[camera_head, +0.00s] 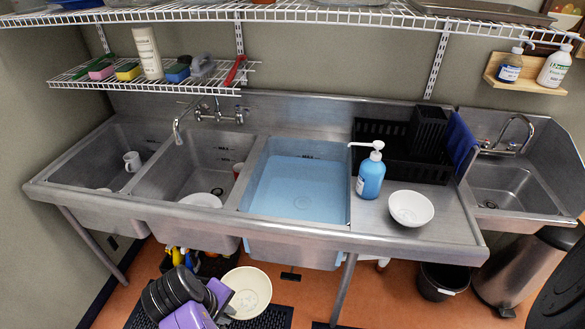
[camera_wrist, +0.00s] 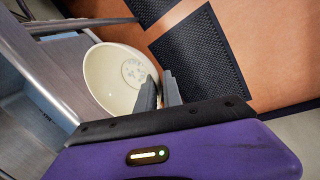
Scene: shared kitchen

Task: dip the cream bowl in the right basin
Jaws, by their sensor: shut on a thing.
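The cream bowl (camera_head: 248,291) is held in front of the sink unit at the bottom of the head view, below the counter's front edge. My gripper (camera_head: 228,304) is shut on its near rim. In the wrist view the bowl (camera_wrist: 112,75) is tilted with its open inside facing the camera, and the two grey fingers (camera_wrist: 160,92) pinch its rim. The bowl looks empty apart from a faint printed mark. The right basin (camera_head: 300,177) of the three-basin sink holds light blue liquid and is clear of objects.
The middle basin (camera_head: 205,160) holds a plate and a red item. The left basin (camera_head: 110,155) holds a white mug (camera_head: 132,161). A blue soap bottle (camera_head: 371,175), white bowl (camera_head: 410,208) and black rack (camera_head: 400,150) stand on the right drainboard. A wire shelf (camera_head: 150,75) hangs above.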

